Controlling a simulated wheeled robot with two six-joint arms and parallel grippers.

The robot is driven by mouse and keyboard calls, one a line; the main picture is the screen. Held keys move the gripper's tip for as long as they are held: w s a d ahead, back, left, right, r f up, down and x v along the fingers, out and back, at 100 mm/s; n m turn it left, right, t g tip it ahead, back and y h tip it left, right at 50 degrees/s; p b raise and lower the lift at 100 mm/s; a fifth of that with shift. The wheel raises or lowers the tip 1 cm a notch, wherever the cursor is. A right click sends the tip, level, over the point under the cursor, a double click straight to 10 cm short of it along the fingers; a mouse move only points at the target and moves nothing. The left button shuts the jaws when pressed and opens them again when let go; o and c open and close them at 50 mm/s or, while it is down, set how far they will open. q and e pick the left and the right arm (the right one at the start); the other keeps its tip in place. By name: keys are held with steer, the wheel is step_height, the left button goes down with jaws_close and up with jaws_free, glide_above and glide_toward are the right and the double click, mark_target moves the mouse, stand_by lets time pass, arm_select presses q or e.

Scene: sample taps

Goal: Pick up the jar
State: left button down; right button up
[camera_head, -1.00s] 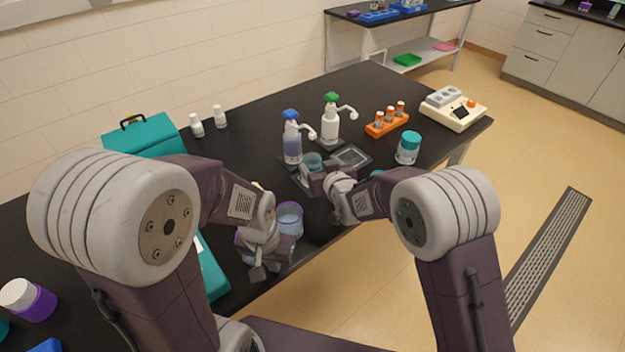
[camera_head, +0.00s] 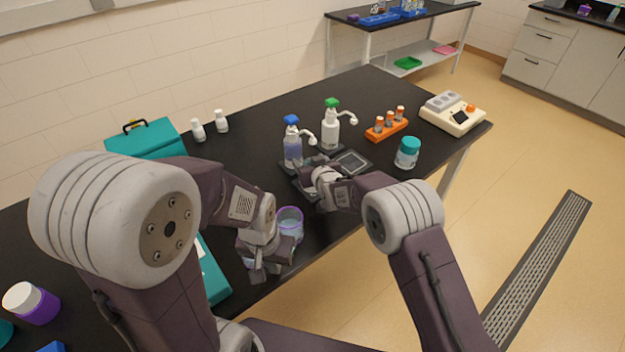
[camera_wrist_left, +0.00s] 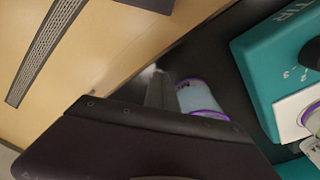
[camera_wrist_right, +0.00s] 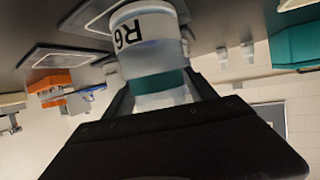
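In the right wrist view, a clear jar (camera_wrist_right: 147,57) with a teal band and a black-lettered label is between the fingers of my right gripper (camera_wrist_right: 160,95). The fingers flank it closely; I cannot tell whether they press on it. In the head view my right gripper (camera_head: 308,182) is low at the dispensers' pads and hides most of this jar. My left gripper (camera_head: 258,272) looks shut and empty, with its fingers together (camera_wrist_left: 160,88). A purple-rimmed jar (camera_head: 290,222) stands beside it; it also shows in the left wrist view (camera_wrist_left: 198,96).
A blue-topped dispenser (camera_head: 292,145) and a green-topped dispenser (camera_head: 330,130) stand behind my right gripper. A teal-lidded jar (camera_head: 408,153), an orange vial rack (camera_head: 387,129) and a cream device (camera_head: 453,114) are to the right. A teal case (camera_head: 146,139) is at the left.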

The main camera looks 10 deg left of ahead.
jaws_close()
steer(key=shift+r, duration=0.1)
